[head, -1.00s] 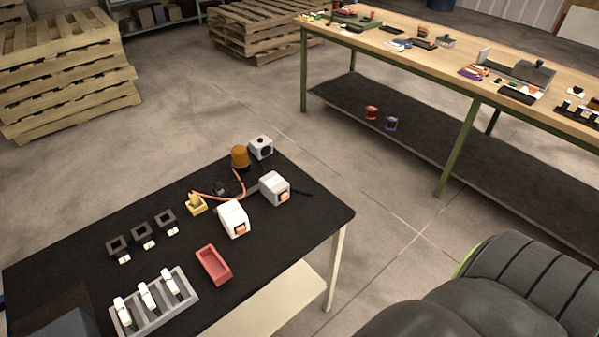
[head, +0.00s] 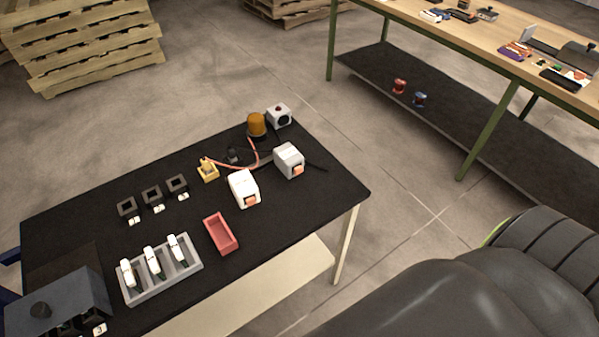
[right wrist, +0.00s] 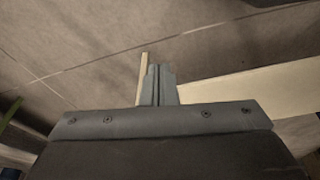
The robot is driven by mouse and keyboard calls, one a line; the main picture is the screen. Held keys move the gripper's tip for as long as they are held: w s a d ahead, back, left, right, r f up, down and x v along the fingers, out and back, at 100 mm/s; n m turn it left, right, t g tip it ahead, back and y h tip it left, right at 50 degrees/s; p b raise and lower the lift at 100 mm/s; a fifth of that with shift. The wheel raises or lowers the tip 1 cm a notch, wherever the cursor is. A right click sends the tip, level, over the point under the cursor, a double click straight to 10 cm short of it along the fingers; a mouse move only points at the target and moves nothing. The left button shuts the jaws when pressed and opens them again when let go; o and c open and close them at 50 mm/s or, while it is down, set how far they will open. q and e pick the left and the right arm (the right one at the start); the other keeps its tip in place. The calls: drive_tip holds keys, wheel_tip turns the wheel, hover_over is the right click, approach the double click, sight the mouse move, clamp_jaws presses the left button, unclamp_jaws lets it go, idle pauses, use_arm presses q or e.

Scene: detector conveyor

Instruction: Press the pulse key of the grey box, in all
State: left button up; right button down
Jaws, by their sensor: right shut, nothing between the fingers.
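A light grey box (head: 289,161) with an orange key (head: 297,170) on its front face stands near the right end of the black-topped table (head: 300,200). A similar, whiter box (head: 244,188) with an orange key (head: 250,200) stands left of it and nearer. A larger darker grey box (head: 58,303) with a dark knob on top sits at the table's lower left, partly cut off. My right gripper (right wrist: 157,82) shows only in its wrist view, fingers together and empty, over the floor near a pale table leg. My left gripper is out of view.
An amber beacon (head: 257,124), a grey-white box with a dark round face (head: 279,115) and cables stand at the back. A red tray (head: 221,234), a grey rack with white-topped pieces (head: 163,274) and dark square holders (head: 152,194) are also here. The table's right front corner is bare.

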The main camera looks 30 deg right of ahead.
drive_tip(key=w+a+r+m+t+y+b, duration=0.1)
drive_tip(key=w+a+r+m+t+y, duration=0.2)
drive_tip(key=w+r, duration=0.75)
drive_tip(key=w+a+r+m+t+b, duration=0.1)
drive_tip(key=w+a+r+m+t, duration=0.15)
drive_tip(key=w+r+t, duration=0.75)
drive_tip(key=w+a+r+m+g+y, duration=0.15)
drive_tip(key=w+a+r+m, duration=0.35)
drive_tip(key=r, duration=1.1)
drive_tip(key=w+d+r+m+t+h, duration=0.4)
drive_tip(key=w+d+m+t+h, duration=0.15)
drive_tip(key=m, duration=0.35)
drive_tip(key=d+f+m+g+h, duration=0.2)
drive_tip(key=m, duration=0.3)
drive_tip(key=d+f+m+g+h, duration=0.2)
drive_tip(key=f+m+g+h, duration=0.1)
drive_tip(key=m, duration=0.3)
drive_tip(key=d+f+m+g+h, duration=0.2)
drive_tip(key=d+f+m+g, duration=0.1)
drive_tip(key=m, duration=0.2)
drive_tip(key=shift+s+d+f+m+b, duration=0.1)
drive_tip(key=shift+m+b, duration=0.15)
drive_tip(key=shift+b, duration=0.05)
drive_tip(key=shift+s+f, duration=0.1)
drive_tip(key=shift+f, duration=0.2)
